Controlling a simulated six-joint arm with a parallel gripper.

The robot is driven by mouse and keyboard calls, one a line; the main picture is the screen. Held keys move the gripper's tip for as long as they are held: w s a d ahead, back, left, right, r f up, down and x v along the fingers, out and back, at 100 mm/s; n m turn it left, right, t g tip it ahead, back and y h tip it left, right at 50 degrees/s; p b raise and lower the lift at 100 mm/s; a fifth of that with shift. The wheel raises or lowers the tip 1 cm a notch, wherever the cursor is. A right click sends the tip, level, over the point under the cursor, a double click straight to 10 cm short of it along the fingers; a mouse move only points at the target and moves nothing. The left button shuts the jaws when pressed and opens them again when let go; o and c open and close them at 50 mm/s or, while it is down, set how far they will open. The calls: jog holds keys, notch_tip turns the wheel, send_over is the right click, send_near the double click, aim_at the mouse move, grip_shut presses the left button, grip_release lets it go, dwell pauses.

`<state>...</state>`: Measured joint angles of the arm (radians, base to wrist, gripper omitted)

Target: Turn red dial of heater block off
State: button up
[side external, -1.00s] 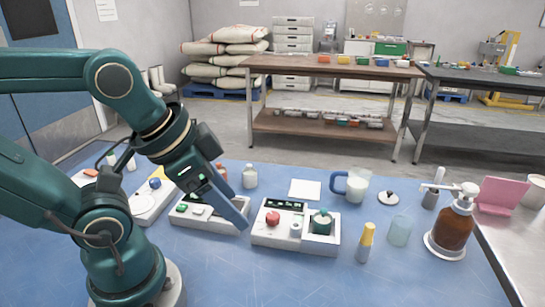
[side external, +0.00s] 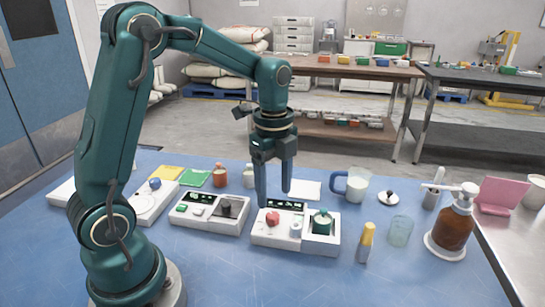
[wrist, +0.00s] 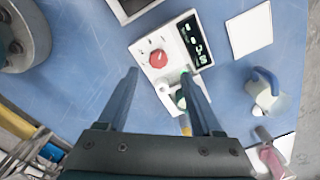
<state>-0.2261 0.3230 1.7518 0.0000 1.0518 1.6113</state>
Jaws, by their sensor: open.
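The heater block (side external: 265,239) is a white box on the blue table with a red dial (side external: 272,218) at its front left. A dark display with green marks runs along its back edge. A green-lidded vessel (side external: 322,222) sits at its right end. In the wrist view the red dial (wrist: 158,58) shows a pale pointer line and stands clear ahead of the fingers. My gripper (side external: 274,198) is open and empty, pointing down above the block's left back part. It also shows in the wrist view (wrist: 160,75), where the right finger covers part of the vessel.
A yellow-capped tube (side external: 365,243) and a glass beaker (side external: 399,231) stand to the right. A blue-handled jug (side external: 355,186) is behind right. The table in front is clear.

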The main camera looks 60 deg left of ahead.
aim_at(273, 214)
jog(key=shift+s+a+f, duration=0.1)
jog(key=shift+f, duration=2.65)
grip_shut()
